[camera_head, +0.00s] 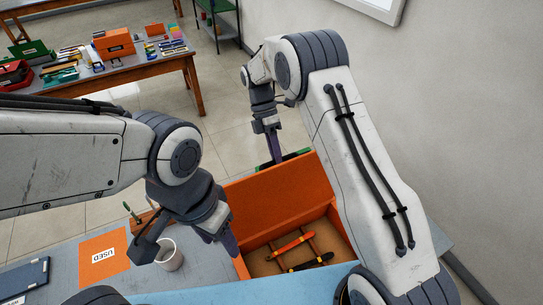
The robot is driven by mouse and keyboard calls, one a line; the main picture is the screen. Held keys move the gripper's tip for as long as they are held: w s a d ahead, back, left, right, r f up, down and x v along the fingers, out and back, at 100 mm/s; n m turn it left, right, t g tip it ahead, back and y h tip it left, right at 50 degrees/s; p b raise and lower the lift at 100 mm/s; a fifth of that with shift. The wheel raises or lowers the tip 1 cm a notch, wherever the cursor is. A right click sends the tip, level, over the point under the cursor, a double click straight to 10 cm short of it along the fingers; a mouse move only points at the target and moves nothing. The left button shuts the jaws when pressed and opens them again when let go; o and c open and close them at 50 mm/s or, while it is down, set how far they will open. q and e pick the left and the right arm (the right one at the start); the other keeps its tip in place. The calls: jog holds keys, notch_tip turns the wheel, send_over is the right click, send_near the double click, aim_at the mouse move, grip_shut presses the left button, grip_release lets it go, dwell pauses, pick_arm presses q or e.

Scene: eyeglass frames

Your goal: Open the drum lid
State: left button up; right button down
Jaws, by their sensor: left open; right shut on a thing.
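An orange box-like drum (240,264) stands open on the table, with red-orange and black frame-like items on its brown floor. A large orange panel, seemingly its raised lid (278,197), stands at its far side. My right gripper (276,157) is at this panel's top edge, shut on what appears to be the lid's edge; its fingertips are partly hidden there. My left gripper (232,243) is open at the drum's left side, its fingers close to the left wall. I cannot tell whether they touch it.
A white cup (169,256) stands just left of my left gripper. An orange sheet marked USED (103,258) and a dark blue folder (24,278) lie further left. A green and black strip (298,154) shows behind the panel. A second table (130,68) with tools is far back.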

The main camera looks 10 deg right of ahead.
jog(key=shift+w+f, duration=0.1)
jog(key=shift+w, duration=0.3)
jog(key=c, duration=0.8)
grip_release()
jog(key=shift+s, duration=0.1)
jog(key=shift+b+v, duration=0.95)
jog(key=shift+v, duration=4.25)
